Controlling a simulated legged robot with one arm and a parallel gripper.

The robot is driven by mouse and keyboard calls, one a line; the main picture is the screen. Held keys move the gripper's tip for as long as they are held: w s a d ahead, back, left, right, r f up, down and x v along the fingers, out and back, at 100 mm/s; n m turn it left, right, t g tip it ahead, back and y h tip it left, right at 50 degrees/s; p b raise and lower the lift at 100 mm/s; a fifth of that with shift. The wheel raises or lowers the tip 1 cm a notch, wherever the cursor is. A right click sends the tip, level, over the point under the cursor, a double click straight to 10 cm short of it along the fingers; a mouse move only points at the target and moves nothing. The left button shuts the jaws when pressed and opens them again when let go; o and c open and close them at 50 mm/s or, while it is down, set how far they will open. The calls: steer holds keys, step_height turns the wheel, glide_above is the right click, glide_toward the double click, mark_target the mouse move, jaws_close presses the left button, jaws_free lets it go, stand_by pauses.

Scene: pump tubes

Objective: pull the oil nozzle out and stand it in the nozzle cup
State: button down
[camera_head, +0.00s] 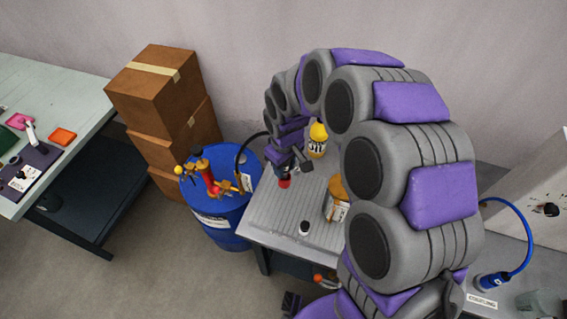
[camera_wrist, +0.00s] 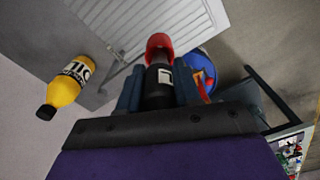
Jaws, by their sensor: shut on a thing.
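My gripper (camera_head: 289,166) is over the left part of the grey ribbed table. In the wrist view its two fingers (camera_wrist: 158,76) are shut on the oil nozzle (camera_wrist: 159,88), a dark body with a small pale mark. A red, cup-like piece (camera_wrist: 159,45) is at the nozzle's far end. It also shows in the head view as a red piece (camera_head: 284,183) just below my gripper. I cannot tell whether this is the nozzle cup around the tip or part of the nozzle. A black hose (camera_head: 239,154) arcs between the blue drum and the table.
The blue drum (camera_head: 222,222) with a red pump (camera_head: 209,178) stands left of the ribbed table (camera_head: 272,219). Stacked boxes (camera_head: 161,92) stand behind the drum.

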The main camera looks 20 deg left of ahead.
steer(key=shift+f, duration=1.1)
steer(key=c, duration=0.7)
jaws_free()
step_height(320, 180, up, 17)
steer(key=p, duration=0.2)
steer(key=shift+r, duration=0.15)
steer(key=shift+d, duration=0.15)
